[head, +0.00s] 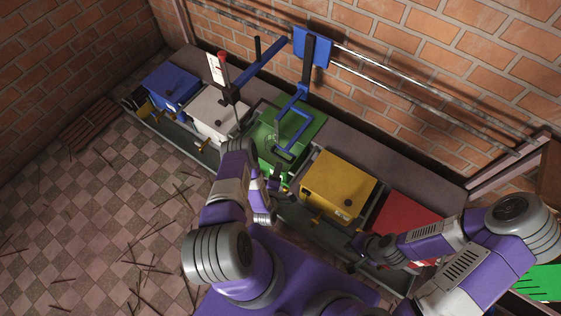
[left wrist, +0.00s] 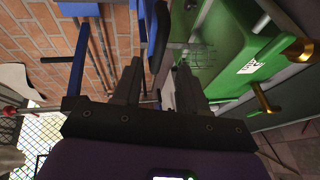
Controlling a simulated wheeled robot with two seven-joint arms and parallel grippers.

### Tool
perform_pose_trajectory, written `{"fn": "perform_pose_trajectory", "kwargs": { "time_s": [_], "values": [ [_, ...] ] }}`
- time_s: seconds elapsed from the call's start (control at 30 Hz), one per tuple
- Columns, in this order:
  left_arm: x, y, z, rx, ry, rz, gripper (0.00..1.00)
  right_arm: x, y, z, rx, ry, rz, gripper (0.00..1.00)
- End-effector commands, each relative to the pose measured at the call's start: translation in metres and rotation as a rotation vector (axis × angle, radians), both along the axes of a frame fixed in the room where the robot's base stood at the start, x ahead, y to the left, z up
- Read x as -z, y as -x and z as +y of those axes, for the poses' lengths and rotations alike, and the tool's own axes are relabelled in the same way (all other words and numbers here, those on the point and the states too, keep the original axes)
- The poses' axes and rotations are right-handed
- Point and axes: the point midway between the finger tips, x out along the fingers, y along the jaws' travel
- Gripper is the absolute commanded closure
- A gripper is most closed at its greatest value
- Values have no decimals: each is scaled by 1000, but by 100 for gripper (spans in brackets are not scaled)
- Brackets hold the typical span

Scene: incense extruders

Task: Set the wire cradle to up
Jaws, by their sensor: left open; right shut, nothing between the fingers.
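A thin wire rack that looks like the wire cradle (left wrist: 203,56) shows in the left wrist view, against the side of the green extruder (left wrist: 245,50). In the head view the green extruder (head: 308,128) stands mid-row, and I cannot make out the wire there. My left gripper (head: 274,178) is at the front of the green extruder. In the left wrist view its fingers (left wrist: 158,88) are apart with nothing clearly between them, and the wire lies beyond the right finger. My right gripper (head: 362,243) is shut and empty, low near the red extruder (head: 400,218).
A blue arm with an open frame (head: 293,130) hangs over the green extruder from a blue carriage (head: 312,47) on wall rails. Blue (head: 170,88), white (head: 214,115) and yellow (head: 338,182) extruders share the bench. Brass fittings (left wrist: 264,98) stick out from the green one.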

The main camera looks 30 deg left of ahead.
Motion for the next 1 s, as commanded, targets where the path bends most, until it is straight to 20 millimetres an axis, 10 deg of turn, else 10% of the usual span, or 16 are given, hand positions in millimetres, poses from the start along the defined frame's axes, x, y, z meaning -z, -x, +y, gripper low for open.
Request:
{"fn": "perform_pose_trajectory", "kwargs": {
  "time_s": [0.53, 0.9, 1.0],
  "values": [
    [13, -63, 23, -12, 6, -30, 58, 28, 0, 0, 0, 0, -1, 100],
    [13, -69, 25, -12, 8, -27, 58, 29, 0, 0, 0, 0, 0, 100],
    [13, -69, 25, -12, 8, -27, 72, 29, 0, 0, 0, 0, 0, 100]
  ]
}}
